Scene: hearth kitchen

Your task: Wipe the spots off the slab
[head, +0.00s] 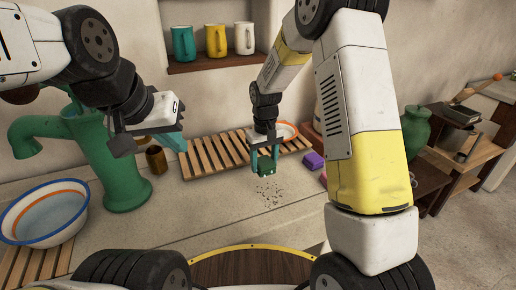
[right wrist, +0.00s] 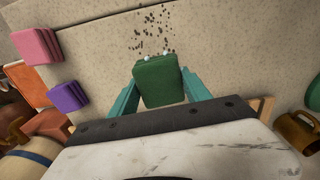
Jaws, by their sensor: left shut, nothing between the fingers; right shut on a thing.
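Dark spots (head: 268,193) lie in a cluster on the pale stone slab (head: 225,215), in front of the wooden rack. They also show in the right wrist view (right wrist: 155,30), just beyond the held sponge. My right gripper (head: 264,164) is shut on a green sponge (right wrist: 160,80) with small white bits along its far edge. The sponge is beside the spots; whether it touches the slab is unclear. My left gripper (head: 178,142) is shut and empty, raised at the left near the green pump.
A slatted wooden rack (head: 205,155) with a plate lies behind the spots. A purple sponge (right wrist: 67,97) and a pink sponge (right wrist: 38,46) lie to one side. A green pump (head: 118,165) and a basin (head: 45,212) stand at left. Slab around the spots is clear.

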